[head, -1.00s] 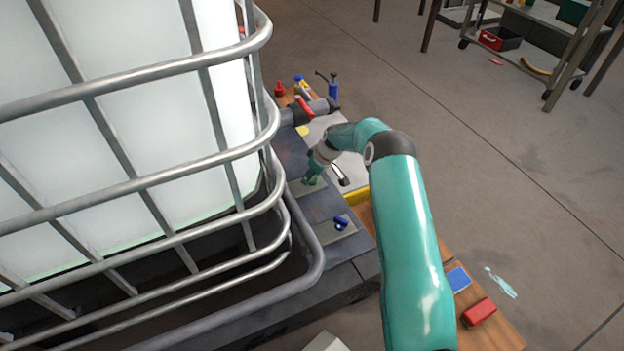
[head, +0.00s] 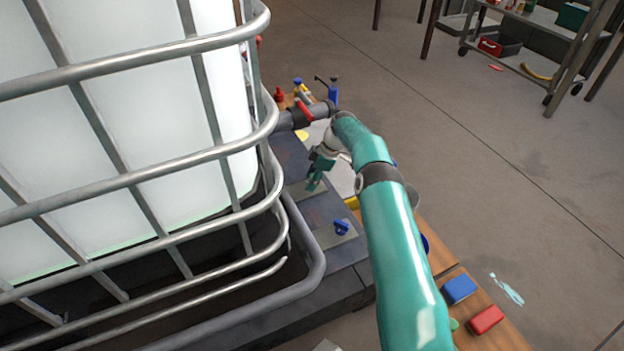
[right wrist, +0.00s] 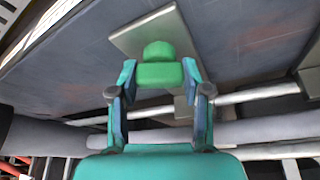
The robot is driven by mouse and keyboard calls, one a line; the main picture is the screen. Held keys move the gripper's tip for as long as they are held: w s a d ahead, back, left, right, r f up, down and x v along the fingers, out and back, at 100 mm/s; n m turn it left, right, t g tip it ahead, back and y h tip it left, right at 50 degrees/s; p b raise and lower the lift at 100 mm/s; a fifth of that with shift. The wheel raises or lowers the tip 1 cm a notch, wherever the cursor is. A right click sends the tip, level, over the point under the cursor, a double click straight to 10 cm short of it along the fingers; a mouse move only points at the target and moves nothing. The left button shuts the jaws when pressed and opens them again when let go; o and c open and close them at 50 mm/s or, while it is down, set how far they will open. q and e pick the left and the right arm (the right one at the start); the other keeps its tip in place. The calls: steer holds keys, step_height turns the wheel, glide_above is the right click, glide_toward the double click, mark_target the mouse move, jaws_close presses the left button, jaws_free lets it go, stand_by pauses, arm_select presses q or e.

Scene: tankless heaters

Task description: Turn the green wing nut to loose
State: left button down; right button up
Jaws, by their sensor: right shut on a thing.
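The green wing nut (right wrist: 160,73) sits on a square grey plate (right wrist: 135,40) in the right wrist view, with a rounded green knob above its block-like body. My right gripper (head: 314,182) has a finger on each side of the nut and is shut on it. My left gripper is in neither view.
A blue wing nut (head: 341,227) sits on a second plate nearer me. A white tank in a metal cage (head: 150,178) stands close on the left. A pipe valve with a red handle (head: 305,108) is beyond. Blue (head: 459,289) and red (head: 486,320) blocks lie on the wooden bench.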

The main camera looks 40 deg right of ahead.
stand_by(0.5)
steer(key=o, duration=1.2)
steer(key=shift+c, duration=0.2)
steer(key=v, duration=1.2)
